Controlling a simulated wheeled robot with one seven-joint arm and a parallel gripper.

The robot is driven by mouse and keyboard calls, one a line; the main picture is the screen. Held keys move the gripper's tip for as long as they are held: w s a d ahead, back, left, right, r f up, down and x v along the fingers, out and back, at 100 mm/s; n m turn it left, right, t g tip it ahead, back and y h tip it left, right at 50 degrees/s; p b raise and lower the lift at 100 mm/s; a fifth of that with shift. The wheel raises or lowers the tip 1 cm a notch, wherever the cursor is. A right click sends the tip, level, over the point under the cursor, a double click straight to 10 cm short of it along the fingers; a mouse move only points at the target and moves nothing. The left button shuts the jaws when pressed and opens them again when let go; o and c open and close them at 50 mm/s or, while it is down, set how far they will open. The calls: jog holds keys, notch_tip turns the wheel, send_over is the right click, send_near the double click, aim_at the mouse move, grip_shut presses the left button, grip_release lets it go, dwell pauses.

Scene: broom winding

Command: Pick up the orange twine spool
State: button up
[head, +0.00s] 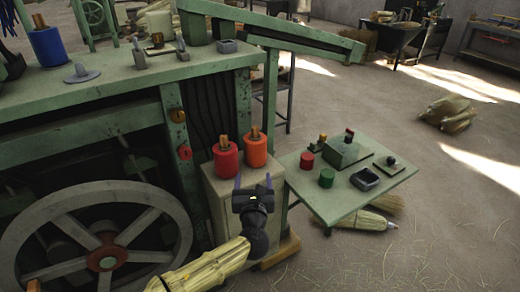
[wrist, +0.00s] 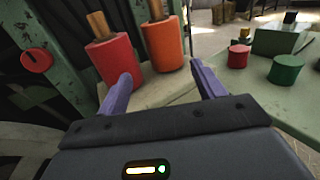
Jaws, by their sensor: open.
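The orange twine spool (head: 254,152) stands upright on a beige cabinet top, just right of the red spool (head: 225,160). A wooden peg sticks out of the top of each. In the wrist view the orange spool (wrist: 163,44) is upright beyond my fingers, and the red spool (wrist: 112,60) is to its left, behind the left finger. My gripper (head: 253,182) is open and empty, with purple fingers, in front of the two spools and apart from the orange one. In the wrist view the gap between the fingertips (wrist: 160,76) lies below the orange spool.
A green side table (head: 395,188) at the right holds red and green cylinders, a box and a small tray. A large spoked wheel (head: 100,250) is at the lower left. A blue spool (head: 48,46) stands on the green bench. Open floor lies at right.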

aim_at(255, 155)
jog(key=w, duration=1)
jog(key=shift+a, duration=0.15)
jog(key=shift+w+a, duration=0.1)
jog(key=shift+w, duration=0.4)
jog(key=shift+w, duration=0.1)
jog(key=w, duration=0.3)
jog(key=w+p, duration=0.1)
jog(key=w, duration=0.1)
jog(key=shift+a+f, duration=0.15)
jog(key=shift+f, duration=0.1)
jog(key=c, duration=0.8)
jog(key=shift+r, duration=0.1)
